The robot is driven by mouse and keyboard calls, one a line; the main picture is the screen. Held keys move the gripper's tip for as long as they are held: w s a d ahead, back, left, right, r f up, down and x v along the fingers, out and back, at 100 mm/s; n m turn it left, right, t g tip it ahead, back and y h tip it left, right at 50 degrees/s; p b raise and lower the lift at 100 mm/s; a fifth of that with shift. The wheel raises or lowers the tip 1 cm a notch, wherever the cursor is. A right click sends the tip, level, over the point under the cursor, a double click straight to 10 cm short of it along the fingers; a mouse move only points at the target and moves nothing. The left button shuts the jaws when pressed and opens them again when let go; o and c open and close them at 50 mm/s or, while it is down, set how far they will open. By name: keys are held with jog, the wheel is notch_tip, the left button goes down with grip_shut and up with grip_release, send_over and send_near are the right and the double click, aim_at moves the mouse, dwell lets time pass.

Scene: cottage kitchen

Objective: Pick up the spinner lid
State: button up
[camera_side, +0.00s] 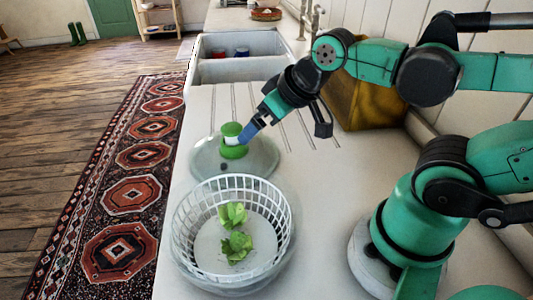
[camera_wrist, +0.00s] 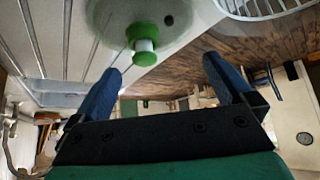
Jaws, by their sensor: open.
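The spinner lid (camera_side: 205,162) is a clear round disc lying on the pale counter. A green and white knob (camera_side: 233,141) stands up from its middle. In the wrist view the lid (camera_wrist: 190,28) is at the top, with its knob (camera_wrist: 144,42) just beyond the fingertips and left of the middle between them. My gripper (camera_side: 251,132) has blue fingers and comes down tilted from the upper right, close beside the knob. In the wrist view my gripper (camera_wrist: 163,64) is open, with nothing between its fingers. Whether a finger touches the knob is unclear.
A white basket (camera_side: 184,238) with lettuce leaves (camera_side: 237,246) sits in a clear bowl in front of the lid. A white sink (camera_side: 240,70) lies behind. A brown-yellow box (camera_side: 365,105) stands by the wall at right. The counter's left edge drops to the floor.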

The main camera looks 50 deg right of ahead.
notch_tip(320, 180, up, 4)
jog(key=n+g+y, duration=0.2)
jog(key=n+y, duration=0.4)
jog(key=y, duration=0.1)
send_over(234, 139)
jog(key=s, duration=0.4)
jog(key=w+d+n+t+y, duration=0.2)
jog(key=d+n+y, duration=0.2)
jog(key=d+n, duration=0.15)
notch_tip(234, 139, down, 13)
jog(key=shift+w+r, duration=0.1)
jog(key=shift+w, duration=0.05)
jog(key=shift+a+f, duration=0.1)
jog(key=shift+f, duration=0.25)
jog(key=shift+x, duration=2.75)
jog(key=shift+w+r, duration=0.1)
jog(key=shift+r, duration=0.05)
grip_shut()
